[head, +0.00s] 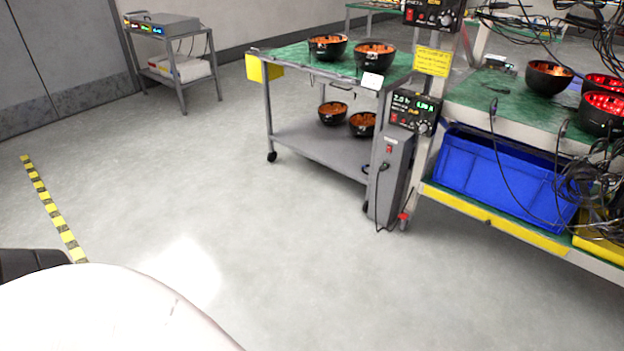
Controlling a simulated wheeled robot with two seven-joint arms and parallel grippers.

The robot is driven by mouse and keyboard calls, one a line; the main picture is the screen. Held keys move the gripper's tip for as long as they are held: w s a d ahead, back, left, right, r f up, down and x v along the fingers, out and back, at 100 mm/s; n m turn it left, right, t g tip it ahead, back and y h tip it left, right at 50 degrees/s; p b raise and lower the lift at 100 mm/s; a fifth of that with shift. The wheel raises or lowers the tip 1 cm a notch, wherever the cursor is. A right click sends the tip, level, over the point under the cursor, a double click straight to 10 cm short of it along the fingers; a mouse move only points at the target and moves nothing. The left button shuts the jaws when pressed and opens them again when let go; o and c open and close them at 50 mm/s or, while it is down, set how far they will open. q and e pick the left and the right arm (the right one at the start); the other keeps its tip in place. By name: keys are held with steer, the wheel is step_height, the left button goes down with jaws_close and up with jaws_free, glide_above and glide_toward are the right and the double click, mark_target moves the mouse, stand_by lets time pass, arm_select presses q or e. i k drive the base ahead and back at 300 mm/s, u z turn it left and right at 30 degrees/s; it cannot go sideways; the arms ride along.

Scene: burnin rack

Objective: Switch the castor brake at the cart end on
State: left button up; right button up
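A small red part (403,216) sits low by the rack's leg. Neither gripper is in view.
Black bowls (374,56) with orange insides stand on both cart shelves. The rack (500,110) at the right holds bowls, cables and a blue crate (505,175). A small trolley (170,60) stands back left. Floor in front is clear, with yellow-black tape (53,210) at left.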

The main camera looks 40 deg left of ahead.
mark_target(404, 216)
steer(key=u, duration=0.4)
steer(key=i, duration=3.05)
steer(key=z, duration=0.15)
